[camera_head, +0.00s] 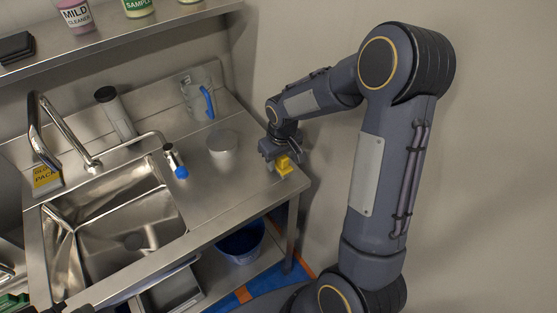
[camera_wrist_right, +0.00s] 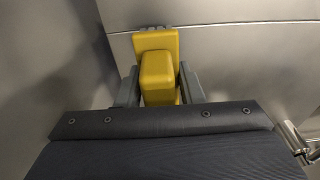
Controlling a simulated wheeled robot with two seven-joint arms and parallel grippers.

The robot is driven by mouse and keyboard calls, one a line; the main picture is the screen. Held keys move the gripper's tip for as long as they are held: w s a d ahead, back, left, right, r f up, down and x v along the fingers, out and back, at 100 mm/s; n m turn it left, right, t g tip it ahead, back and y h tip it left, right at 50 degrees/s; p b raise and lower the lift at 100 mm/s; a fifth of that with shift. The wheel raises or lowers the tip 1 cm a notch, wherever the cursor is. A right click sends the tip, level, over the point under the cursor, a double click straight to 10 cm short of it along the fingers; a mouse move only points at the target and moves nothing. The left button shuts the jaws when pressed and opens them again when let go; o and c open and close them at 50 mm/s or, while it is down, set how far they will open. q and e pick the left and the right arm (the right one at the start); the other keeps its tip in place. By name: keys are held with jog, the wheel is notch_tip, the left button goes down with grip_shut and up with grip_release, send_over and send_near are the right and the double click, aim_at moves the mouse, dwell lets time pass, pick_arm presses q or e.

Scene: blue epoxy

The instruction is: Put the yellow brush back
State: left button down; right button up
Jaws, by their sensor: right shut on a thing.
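The yellow brush (camera_head: 285,165) is at the right end of the steel counter, in my right gripper (camera_head: 281,156). In the right wrist view the yellow brush (camera_wrist_right: 158,75) stands out between the two grey fingers of the right gripper (camera_wrist_right: 158,92), which are shut on it. Only its blocky yellow part shows; I cannot tell whether it touches the counter. A grey holder plate (camera_head: 199,88) with a blue-handled brush (camera_head: 208,102) leans at the counter's back.
A steel sink (camera_head: 120,225) with a faucet (camera_head: 63,130) fills the left. A pale round container (camera_head: 222,145) and a blue-tipped cylinder (camera_head: 175,163) stand on the counter. A shelf with jars (camera_head: 77,16) hangs above. A blue bucket (camera_head: 242,243) sits below.

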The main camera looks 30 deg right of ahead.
jog(key=shift+f, duration=0.4)
jog(key=shift+f, duration=0.15)
jog(key=o, duration=1)
jog(key=shift+c, duration=0.2)
